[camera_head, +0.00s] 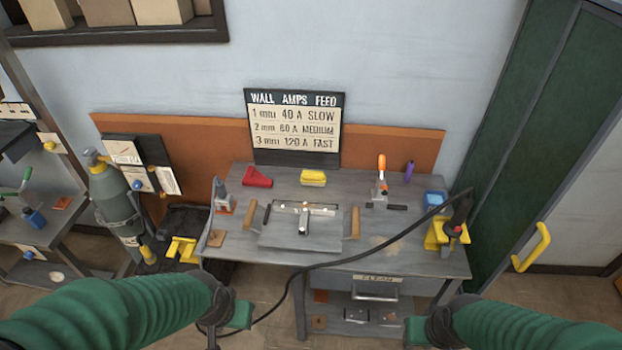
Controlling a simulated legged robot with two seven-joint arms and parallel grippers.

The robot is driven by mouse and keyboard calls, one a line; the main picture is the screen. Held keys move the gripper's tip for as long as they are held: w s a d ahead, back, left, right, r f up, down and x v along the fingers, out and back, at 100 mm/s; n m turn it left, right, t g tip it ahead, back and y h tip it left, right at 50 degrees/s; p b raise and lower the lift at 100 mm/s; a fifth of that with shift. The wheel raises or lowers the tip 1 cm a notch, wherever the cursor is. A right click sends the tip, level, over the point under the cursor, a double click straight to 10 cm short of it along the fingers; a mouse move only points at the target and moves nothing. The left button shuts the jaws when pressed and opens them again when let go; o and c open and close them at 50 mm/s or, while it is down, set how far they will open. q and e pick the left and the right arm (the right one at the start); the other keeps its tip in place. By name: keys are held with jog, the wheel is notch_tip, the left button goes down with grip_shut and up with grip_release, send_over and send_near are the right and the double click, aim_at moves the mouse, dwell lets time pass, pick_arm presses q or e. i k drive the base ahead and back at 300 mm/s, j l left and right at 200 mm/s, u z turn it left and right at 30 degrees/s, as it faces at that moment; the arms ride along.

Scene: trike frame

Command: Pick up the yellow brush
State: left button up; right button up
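The yellow brush (313,176) appears to be the small yellow block lying at the back middle of the grey workbench (285,182), in front of the sign. Its underside is too small to make out. My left gripper (232,318) is at the bottom, in front of the bench's left part, well away from the brush. My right gripper (418,330) is at the bottom, in front of the bench's right part, also far from the brush. Nothing shows held in either one. Their fingers are too unclear to tell whether they are open.
A red block (257,177) lies left of the brush. An orange-handled tool (381,178) stands to its right. A metal plate with a T-shaped part (303,222) sits in front. A black cable (345,264) crosses the bench front to a yellow holder (447,234). A sign (295,128) stands behind.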

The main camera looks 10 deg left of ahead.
aim_at(309, 178)
jog(key=i+j+z, duration=0.1)
jog(key=z, duration=0.95)
jog(key=j+z, duration=0.35)
jog(key=j, duration=0.15)
jog(key=j+z, duration=0.3)
jog(key=j, duration=0.25)
jog(key=j+z, duration=0.35)
jog(key=j, duration=0.15)
jog(key=k+j, duration=0.1)
jog(key=j, duration=0.3)
jog(key=k+j, duration=0.1)
jog(key=j, duration=0.25)
